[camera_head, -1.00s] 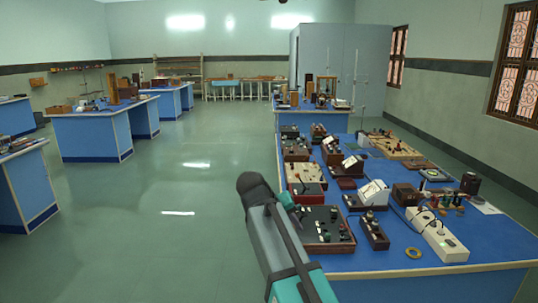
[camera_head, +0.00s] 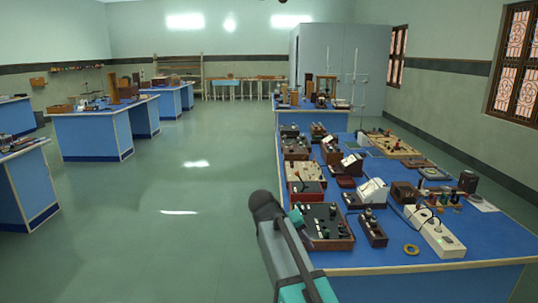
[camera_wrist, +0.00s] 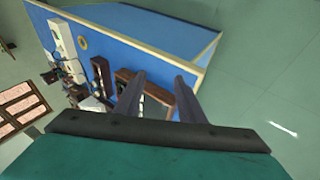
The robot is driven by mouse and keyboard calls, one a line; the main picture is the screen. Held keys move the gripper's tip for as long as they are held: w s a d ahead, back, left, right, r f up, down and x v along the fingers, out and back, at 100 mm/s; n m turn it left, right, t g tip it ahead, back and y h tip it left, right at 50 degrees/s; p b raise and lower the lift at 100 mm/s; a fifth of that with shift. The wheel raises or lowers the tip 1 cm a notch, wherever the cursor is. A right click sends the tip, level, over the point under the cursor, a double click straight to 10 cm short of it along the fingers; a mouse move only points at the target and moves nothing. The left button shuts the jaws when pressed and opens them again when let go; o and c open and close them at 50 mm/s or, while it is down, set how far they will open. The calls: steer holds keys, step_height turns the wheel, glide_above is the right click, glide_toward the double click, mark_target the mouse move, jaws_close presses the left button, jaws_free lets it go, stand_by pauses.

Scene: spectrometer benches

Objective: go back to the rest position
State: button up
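My gripper (camera_wrist: 160,78) shows in the wrist view as two dark fingers standing apart, with nothing held between them. Beyond the fingers is the blue bench (camera_wrist: 140,35), seen rotated, with a dark-framed instrument box (camera_wrist: 155,88) behind and between the fingertips. In the head view my arm rises from the bottom centre beside the near left corner of the blue bench (camera_head: 375,258). The fingers cannot be made out clearly there.
The bench carries several instrument boxes, a white power strip (camera_head: 436,232) and a small ring (camera_head: 411,249). A black-topped box (camera_head: 325,226) stands close to my arm. Other blue benches (camera_head: 92,135) stand at left. The green floor (camera_head: 150,220) between is clear.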

steer(key=s+d+f+g, duration=0.25)
steer(key=s+f, duration=0.25)
steer(key=f, duration=0.6)
steer(key=s+d+f+g, duration=0.1)
steer(key=s+d+f, duration=0.4)
steer(key=f, duration=0.6)
steer(key=s+d+f+g, duration=0.25)
steer(key=s+f, duration=0.35)
steer(key=f, duration=0.4)
steer(key=s+a+f+g+y, duration=0.1)
steer(key=s+f+y, duration=0.1)
steer(key=s+f, duration=0.4)
steer(key=s+a+f+g+y, duration=0.1)
steer(key=s+f, duration=0.5)
steer(key=s, duration=0.6)
steer(key=s+a+f+g+y, duration=0.1)
steer(key=s+f+y, duration=0.1)
steer(key=s+f, duration=0.5)
steer(key=s, duration=0.2)
steer(key=shift+s+m+y, duration=0.4)
steer(key=shift+a, duration=0.1)
steer(key=shift+c, duration=0.6)
